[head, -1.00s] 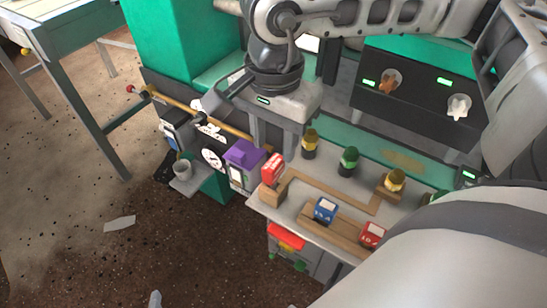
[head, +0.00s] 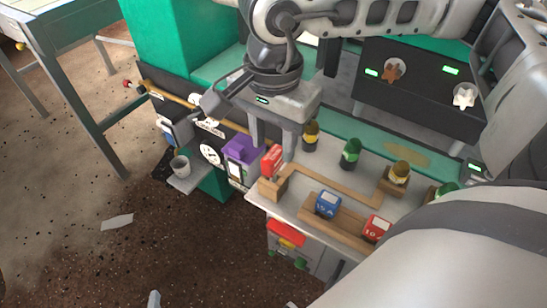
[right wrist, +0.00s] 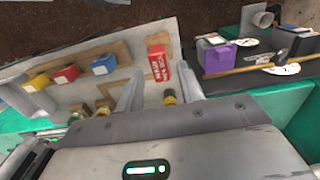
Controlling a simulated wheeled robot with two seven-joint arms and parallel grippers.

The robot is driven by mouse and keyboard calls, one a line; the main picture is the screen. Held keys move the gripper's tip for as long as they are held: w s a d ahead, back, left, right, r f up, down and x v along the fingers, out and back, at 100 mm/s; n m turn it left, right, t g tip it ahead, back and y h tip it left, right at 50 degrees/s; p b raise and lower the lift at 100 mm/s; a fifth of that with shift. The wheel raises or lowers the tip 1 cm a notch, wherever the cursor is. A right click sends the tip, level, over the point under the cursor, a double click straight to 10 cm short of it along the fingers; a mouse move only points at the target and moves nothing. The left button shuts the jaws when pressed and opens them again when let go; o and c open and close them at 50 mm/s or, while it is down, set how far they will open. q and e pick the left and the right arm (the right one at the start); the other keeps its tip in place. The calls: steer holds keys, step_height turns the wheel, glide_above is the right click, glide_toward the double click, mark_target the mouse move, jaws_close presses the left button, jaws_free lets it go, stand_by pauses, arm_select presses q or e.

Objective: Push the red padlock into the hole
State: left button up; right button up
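A small red block with a white face (head: 376,228), which looks like the red padlock, sits on the wooden board at the bench's front; it also shows in the right wrist view (right wrist: 66,74), between a yellow and a blue one. Another red box with white lettering (head: 272,160) stands at the bench's left corner. My right gripper (head: 272,138) points down just behind this lettered box. Its fingers are apart, and the box shows beyond the gap in the right wrist view (right wrist: 158,63). I cannot tell whether they touch. My left gripper is not in view. I cannot clearly make out the hole.
A blue block (head: 327,204) sits beside the small red one. Yellow-topped and green-topped pegs (head: 351,153) stand behind. A purple box (head: 240,148) is close left of the gripper. A dark panel (head: 428,85) with white and brown pieces stands at the back.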

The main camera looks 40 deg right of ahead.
steer(key=shift+f+b, duration=1.1)
steer(key=shift+f, duration=0.05)
steer(key=shift+c, duration=0.4)
jaws_close()
steer(key=shift+r, duration=0.15)
steer(key=shift+r+p, duration=1.5)
steer(key=shift+r, duration=0.95)
